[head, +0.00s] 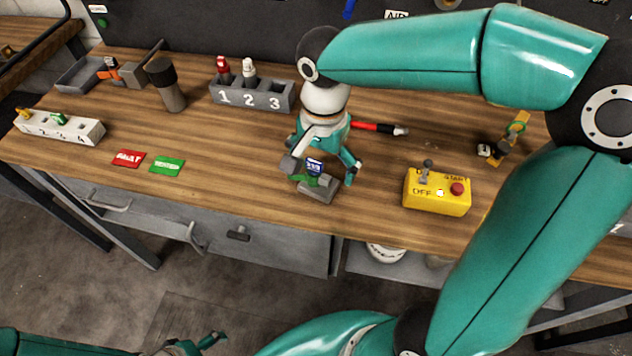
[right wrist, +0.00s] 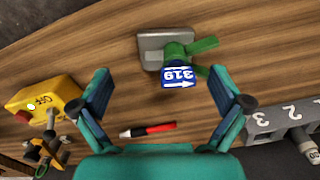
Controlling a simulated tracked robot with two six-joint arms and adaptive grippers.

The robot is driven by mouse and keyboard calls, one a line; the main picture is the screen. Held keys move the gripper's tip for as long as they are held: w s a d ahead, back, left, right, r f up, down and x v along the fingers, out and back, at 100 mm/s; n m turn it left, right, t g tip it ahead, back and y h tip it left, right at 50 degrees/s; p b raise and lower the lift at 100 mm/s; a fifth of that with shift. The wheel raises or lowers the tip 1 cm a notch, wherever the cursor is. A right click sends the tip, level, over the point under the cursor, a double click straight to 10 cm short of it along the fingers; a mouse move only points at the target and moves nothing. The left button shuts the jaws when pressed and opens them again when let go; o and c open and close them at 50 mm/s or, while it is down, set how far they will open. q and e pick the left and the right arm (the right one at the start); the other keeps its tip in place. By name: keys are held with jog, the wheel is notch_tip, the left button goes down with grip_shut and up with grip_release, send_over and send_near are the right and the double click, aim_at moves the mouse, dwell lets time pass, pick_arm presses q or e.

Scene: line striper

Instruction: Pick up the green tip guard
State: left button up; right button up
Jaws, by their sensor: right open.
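The green tip guard (right wrist: 203,46) sits on a small grey stand (right wrist: 151,47) on the bench, with a blue piece marked 319 (right wrist: 180,77) at its front. In the head view the guard (head: 304,180) is at the front middle of the bench, partly hidden by my right gripper. My right gripper (head: 322,165) is open just above and behind the stand, pointing down. In the right wrist view its fingers (right wrist: 162,82) are wide apart with the blue piece between them, apparently touching nothing. My left gripper (head: 203,344) shows only partly at the bottom edge, away from the bench.
A yellow control box (head: 437,193) stands right of the stand. A red and black marker (head: 378,127) lies behind. A grey numbered rack (head: 252,96) and a dark cylinder (head: 167,84) stand back left. Red (head: 129,158) and green (head: 167,166) cards lie near a white rack (head: 60,128).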

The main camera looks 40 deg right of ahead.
aim_at(314, 179)
jog(key=shift+w+f, duration=0.2)
jog(key=shift+f, duration=1.15)
jog(key=shift+w+f, duration=0.2)
jog(key=shift+f, duration=1.15)
jog(key=c, duration=1.4)
jog(key=shift+c, duration=0.9)
jog(key=shift+r, duration=0.25)
